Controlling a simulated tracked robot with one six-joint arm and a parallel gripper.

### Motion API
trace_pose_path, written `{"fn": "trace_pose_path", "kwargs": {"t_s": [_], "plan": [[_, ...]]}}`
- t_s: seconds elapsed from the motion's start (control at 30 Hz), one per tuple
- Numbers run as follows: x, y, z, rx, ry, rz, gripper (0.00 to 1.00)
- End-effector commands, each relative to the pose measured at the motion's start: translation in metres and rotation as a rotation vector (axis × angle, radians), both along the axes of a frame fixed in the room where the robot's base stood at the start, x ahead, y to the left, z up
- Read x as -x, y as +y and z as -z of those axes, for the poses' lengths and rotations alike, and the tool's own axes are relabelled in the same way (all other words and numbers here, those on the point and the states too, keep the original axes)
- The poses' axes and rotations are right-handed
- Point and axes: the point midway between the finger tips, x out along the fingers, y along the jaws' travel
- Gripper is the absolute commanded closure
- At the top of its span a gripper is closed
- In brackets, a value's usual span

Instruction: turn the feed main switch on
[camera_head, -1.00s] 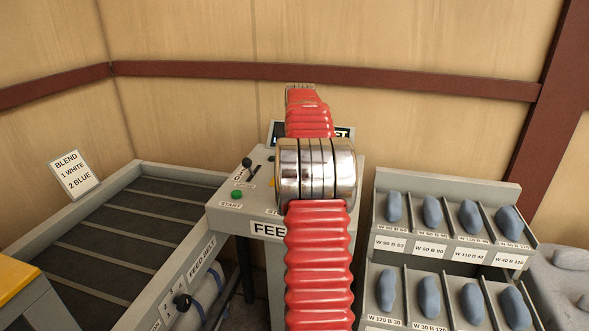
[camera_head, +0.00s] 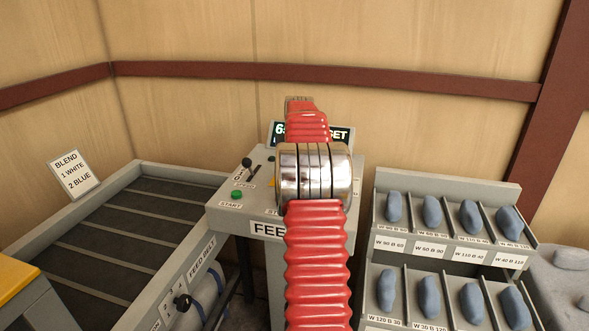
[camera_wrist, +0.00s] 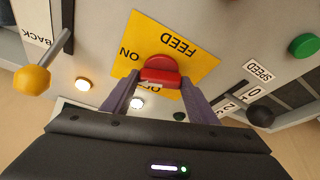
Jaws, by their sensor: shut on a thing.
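The feed main switch is a red knob (camera_wrist: 160,68) on a yellow plate (camera_wrist: 190,38) lettered FEED, with ON to its left and another word below it, mostly covered, in the wrist view. My gripper (camera_wrist: 160,84) is shut on the red knob, with one purple finger on each side of it. I cannot tell which word the knob points to. In the head view my red-sleeved arm hides the knob and the gripper. A corner of the yellow plate (camera_head: 272,183) shows left of the arm on the grey feed console (camera_head: 225,207).
A green start button (camera_head: 237,195) and a black-knobbed lever (camera_head: 247,162) are left of my arm. The wrist view shows a yellow-knobbed lever (camera_wrist: 32,80) and a black SPEED knob (camera_wrist: 261,115) near the fingers. A rack of blue samples (camera_head: 450,187) stands right.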

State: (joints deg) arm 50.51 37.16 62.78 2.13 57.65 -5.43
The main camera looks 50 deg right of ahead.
Motion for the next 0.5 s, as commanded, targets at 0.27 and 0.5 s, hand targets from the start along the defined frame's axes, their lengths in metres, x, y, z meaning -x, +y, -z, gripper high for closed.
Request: {"fn": "trace_pose_path", "kwargs": {"t_s": [0.27, 0.5], "plan": [[0.0003, -0.0004, -0.0002, 0.001, 0.001, 0.000, 0.69], [0.0000, 0.0001, -0.0002, 0.000, 0.002, 0.031, 0.69]]}}
